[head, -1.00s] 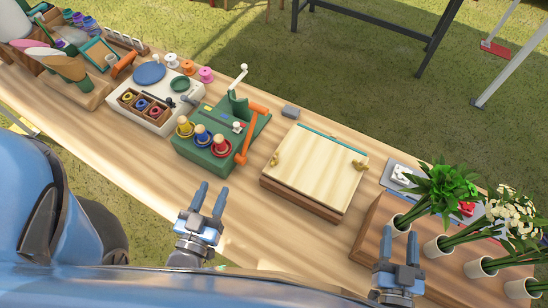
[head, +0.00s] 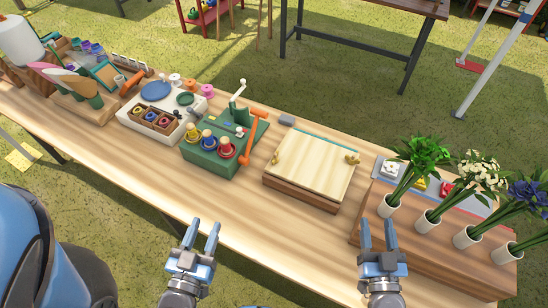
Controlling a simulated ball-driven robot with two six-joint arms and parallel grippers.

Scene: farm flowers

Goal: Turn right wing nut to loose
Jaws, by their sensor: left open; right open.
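A flat wooden press (head: 312,167) with a pale top board lies on the table right of centre. The right wing nut (head: 352,159), brass-coloured, sits at the right edge of its top board. The left wing nut (head: 276,157) sits at its left edge. How tight either one is cannot be told. My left gripper (head: 201,238) is open and empty over the front table edge, left of and nearer than the press. My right gripper (head: 377,236) is open and empty, in front of the press and to its right, apart from the right wing nut.
A green box with coloured knobs and an orange handle (head: 228,142) stands left of the press. White vases with flowers (head: 428,222) stand on a wooden block at the right. A small grey block (head: 287,120) lies behind the press. Bare tabletop (head: 245,195) lies in front.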

